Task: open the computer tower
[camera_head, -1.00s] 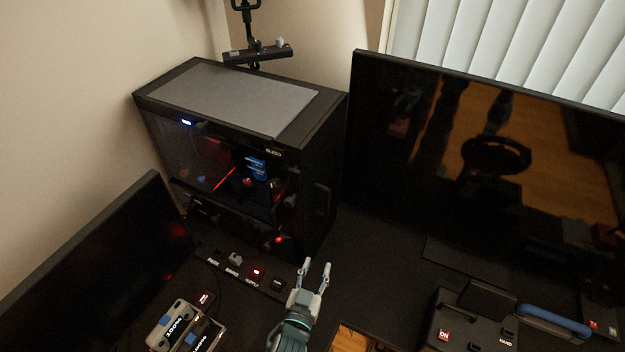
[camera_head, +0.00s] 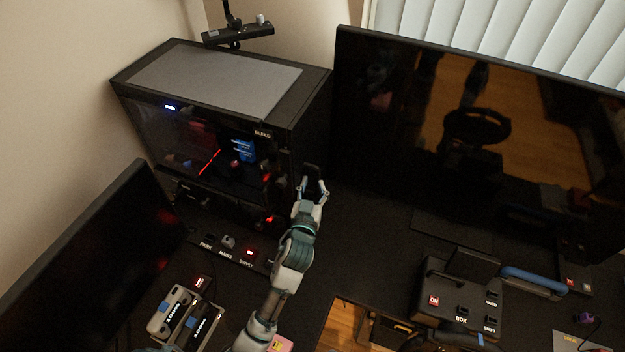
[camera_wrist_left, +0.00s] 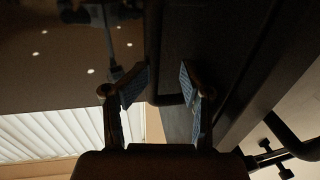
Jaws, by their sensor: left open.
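The computer tower (camera_head: 215,85) is a black case with a grey top panel and a dark glass side, with red and blue lights inside. It stands at the back left of the desk. A dark upright handle (camera_head: 312,172) is on its right-hand face. My left gripper (camera_head: 313,184) is open at this handle, fingers pointing up at it. In the left wrist view the dark bent handle bar (camera_wrist_left: 168,99) lies between the two open fingertips (camera_wrist_left: 160,84). I cannot tell if the fingers touch it. The tower's glass side looks closed. My right gripper is out of view.
A large monitor (camera_head: 400,150) stands just right of the tower and a second screen (camera_head: 95,260) at the left. A labelled switch strip (camera_head: 235,250) lies in front of the tower. A black switch box (camera_head: 455,300) is at the right.

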